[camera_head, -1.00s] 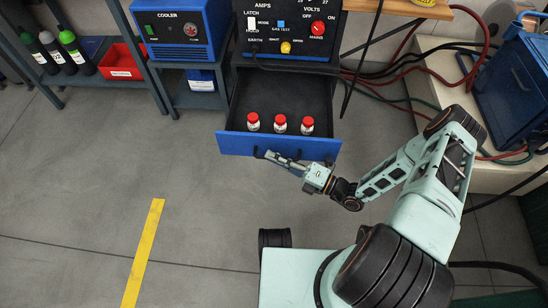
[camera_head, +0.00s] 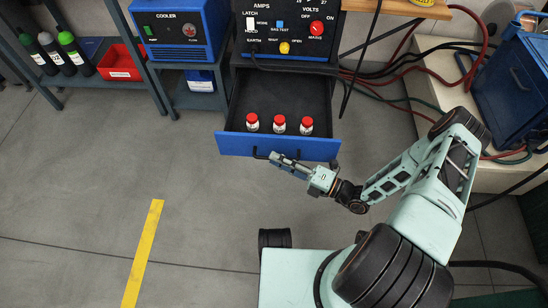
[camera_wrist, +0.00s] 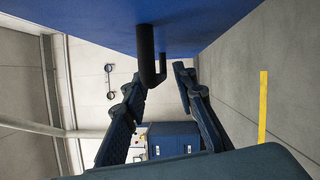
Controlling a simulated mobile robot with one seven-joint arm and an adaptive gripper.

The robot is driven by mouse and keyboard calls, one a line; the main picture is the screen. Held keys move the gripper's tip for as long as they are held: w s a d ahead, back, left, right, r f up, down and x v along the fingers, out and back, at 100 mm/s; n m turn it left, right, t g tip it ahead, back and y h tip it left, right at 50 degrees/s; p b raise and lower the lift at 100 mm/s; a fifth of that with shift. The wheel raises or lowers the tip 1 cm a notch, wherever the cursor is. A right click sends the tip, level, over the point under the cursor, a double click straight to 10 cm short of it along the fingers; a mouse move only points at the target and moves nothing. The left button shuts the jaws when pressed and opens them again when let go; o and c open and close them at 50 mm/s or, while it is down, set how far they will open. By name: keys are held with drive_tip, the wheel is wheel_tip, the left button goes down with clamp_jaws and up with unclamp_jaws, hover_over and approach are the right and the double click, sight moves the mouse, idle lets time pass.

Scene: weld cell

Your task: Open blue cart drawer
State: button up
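The blue cart drawer (camera_head: 235,145) stands pulled out below the welding machine, its dark inside showing. Three red-capped bottles (camera_head: 279,125) stand in it. In the wrist view the blue drawer front (camera_wrist: 100,25) fills the top, with its black handle (camera_wrist: 147,55) sticking out from it. My gripper (camera_head: 273,158) is just in front of the drawer front, near the handle. In the wrist view my gripper (camera_wrist: 160,76) has its two fingers apart, with the hooked end of the handle close to the left fingertip; I cannot tell if they touch.
A blue cooler (camera_head: 181,30) stands on a shelf at the upper left, with a red bin (camera_head: 122,62) and gas bottles (camera_head: 72,52) beyond it. Cables (camera_head: 400,75) hang at the right. The floor left of my base is clear, with a yellow stripe (camera_head: 143,255).

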drive_tip(key=v, duration=0.5)
drive_tip(key=shift+s+d, duration=0.1)
drive_tip(key=shift+d, duration=0.2)
drive_tip(key=shift+r, duration=0.1)
